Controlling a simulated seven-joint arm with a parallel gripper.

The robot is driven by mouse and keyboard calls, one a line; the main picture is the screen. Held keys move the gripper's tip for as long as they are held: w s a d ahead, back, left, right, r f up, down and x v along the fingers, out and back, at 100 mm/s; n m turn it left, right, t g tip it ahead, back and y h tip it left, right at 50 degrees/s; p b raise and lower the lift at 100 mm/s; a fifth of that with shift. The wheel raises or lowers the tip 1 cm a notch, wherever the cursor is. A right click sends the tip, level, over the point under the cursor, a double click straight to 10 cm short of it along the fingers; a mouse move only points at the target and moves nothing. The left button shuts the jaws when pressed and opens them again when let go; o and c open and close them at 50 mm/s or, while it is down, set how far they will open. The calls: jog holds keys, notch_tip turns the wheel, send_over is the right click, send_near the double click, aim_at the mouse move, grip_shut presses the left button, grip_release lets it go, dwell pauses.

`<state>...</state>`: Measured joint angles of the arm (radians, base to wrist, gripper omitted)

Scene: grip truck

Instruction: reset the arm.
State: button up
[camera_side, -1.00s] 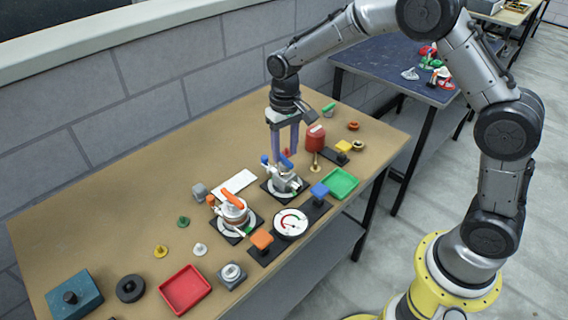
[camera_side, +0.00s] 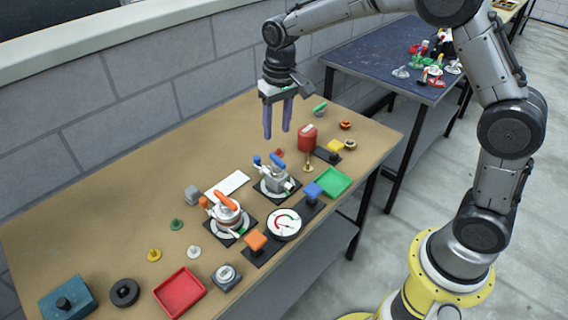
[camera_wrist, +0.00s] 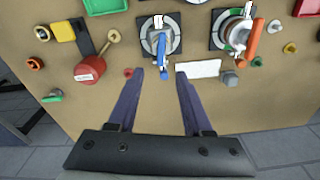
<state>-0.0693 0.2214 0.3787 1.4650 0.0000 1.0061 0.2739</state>
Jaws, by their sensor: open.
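My gripper (camera_side: 277,134) is open and empty. It hangs in the air above the back part of the workbench, pointing down, clear of the objects. Its two purple fingers also show in the wrist view (camera_wrist: 158,84), spread apart with bare bench between them. The blue-handled device (camera_side: 272,183) stands on a black plate in front of the gripper and also shows in the wrist view (camera_wrist: 161,42). The orange-handled device (camera_side: 227,214) stands to its left in the side view. Nothing is held.
A red canister (camera_side: 307,137) stands right of the gripper. A round gauge (camera_side: 284,224), a green tray (camera_side: 333,182), a red tray (camera_side: 180,292) and a teal block (camera_side: 68,302) sit on the bench (camera_side: 130,205). A wall runs behind it. A dark table (camera_side: 375,58) stands beyond.

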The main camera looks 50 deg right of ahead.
jog(key=s+d+r+t, duration=0.2)
jog(key=s+r+t, duration=0.2)
jog(key=s+r, duration=0.95)
jog(key=s+f+n, duration=0.1)
jog(key=s+f, duration=0.1)
jog(key=s, duration=0.5)
jog(key=s+d+f+n, duration=0.1)
jog(key=s+f, duration=0.1)
jog(key=s, duration=0.6)
jog(key=shift+s+f+t, duration=0.2)
jog(key=shift+f+t, duration=0.2)
jog(key=shift+c, duration=0.2)
